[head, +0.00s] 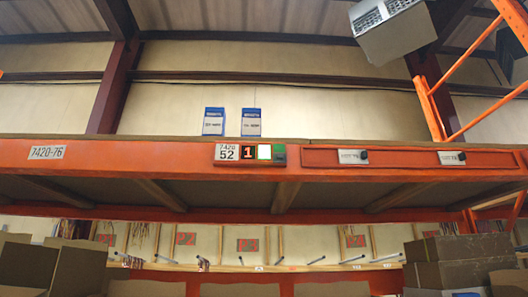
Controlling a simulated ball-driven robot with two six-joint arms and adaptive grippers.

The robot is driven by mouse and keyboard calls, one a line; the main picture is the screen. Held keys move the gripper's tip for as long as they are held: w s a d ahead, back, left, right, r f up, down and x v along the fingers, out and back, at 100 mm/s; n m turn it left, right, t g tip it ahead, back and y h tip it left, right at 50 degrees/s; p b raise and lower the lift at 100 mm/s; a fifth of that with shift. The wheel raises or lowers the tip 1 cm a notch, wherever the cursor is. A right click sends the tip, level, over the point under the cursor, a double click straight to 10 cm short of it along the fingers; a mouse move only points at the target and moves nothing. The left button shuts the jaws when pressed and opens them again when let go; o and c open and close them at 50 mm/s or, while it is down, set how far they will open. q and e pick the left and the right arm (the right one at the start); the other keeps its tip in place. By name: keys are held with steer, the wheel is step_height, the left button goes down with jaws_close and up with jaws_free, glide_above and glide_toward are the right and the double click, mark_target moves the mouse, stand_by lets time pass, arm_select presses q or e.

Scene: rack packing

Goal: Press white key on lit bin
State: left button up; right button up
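A display unit (250,154) is fixed to the front of the orange shelf beam. Its label reads 7420 52, and a dark panel beside it shows a 1. A white key (264,152) with a green edge sits right of the number, and a darker green key (280,154) is at the unit's right end. Two blue and white boxes (214,121) (251,122) stand upright on the shelf above the unit. Neither of my grippers is in view.
The orange beam (110,160) spans the whole width. Two more label plates (353,157) (452,158) are set in its right part. Cardboard boxes (459,262) are stacked at lower right, with others (50,265) at lower left. Orange rack braces (470,70) rise at right.

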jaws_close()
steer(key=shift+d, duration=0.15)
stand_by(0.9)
